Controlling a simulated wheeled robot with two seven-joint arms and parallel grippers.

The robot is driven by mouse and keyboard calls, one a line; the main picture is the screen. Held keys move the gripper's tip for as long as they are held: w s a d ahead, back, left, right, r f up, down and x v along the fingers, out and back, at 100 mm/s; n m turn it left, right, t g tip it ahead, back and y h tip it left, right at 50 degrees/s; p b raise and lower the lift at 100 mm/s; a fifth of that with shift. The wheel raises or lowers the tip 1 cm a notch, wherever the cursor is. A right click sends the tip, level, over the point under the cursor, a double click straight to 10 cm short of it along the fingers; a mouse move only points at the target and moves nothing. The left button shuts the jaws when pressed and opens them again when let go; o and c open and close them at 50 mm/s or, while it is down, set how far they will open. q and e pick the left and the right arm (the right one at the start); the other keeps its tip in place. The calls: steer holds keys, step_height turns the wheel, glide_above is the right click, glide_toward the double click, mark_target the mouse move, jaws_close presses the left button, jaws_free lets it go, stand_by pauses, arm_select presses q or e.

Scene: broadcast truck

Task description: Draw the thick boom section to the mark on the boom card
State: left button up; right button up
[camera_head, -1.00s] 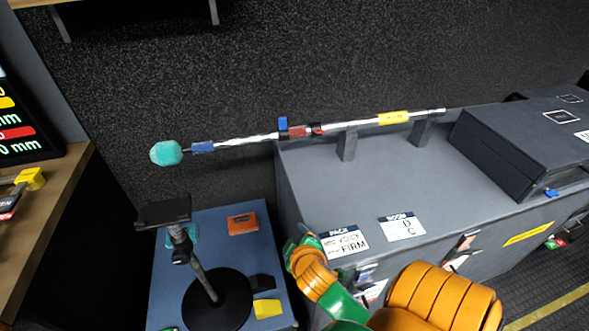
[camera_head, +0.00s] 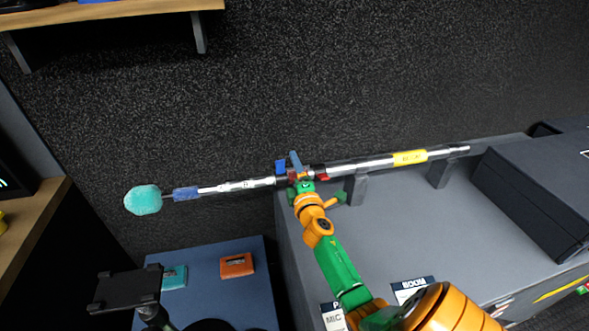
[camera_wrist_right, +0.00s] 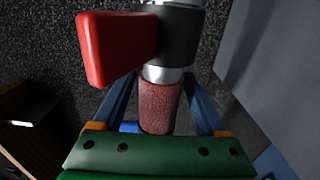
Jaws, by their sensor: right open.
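The boom pole (camera_head: 376,164) lies on two grey rests (camera_head: 356,189), its left end reaching past the case. A teal foam microphone cover (camera_head: 143,200) is at that end, with a blue sleeve (camera_head: 186,194) beside it. A blue lever (camera_head: 281,167) and a red lever (camera_head: 322,174) sit on the pole; a yellow label (camera_head: 409,158) is further right. My right gripper (camera_head: 297,172) is open at the pole between the levers. In the right wrist view, a red sleeve (camera_wrist_right: 160,106) lies between its fingers, below the red lever (camera_wrist_right: 106,48). The boom card (camera_head: 413,286) is partly covered by my arm.
A dark case (camera_head: 535,190) stands on the right of the grey top (camera_head: 410,230). A blue table (camera_head: 213,292) with an orange box (camera_head: 237,265) and a stand with a black plate (camera_head: 126,288) is at lower left. A shelf (camera_head: 110,12) hangs above.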

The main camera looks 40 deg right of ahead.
steer(key=shift+w+d+f, duration=0.1)
steer(key=shift+w+d, duration=0.1)
steer(key=shift+s+a, duration=0.1)
steer(key=shift+c, duration=0.2)
steer(key=shift+a+r, duration=0.1)
steer(key=shift+r, duration=0.1)
steer(key=c, duration=0.4)
jaws_close()
steer(key=shift+r, duration=0.15)
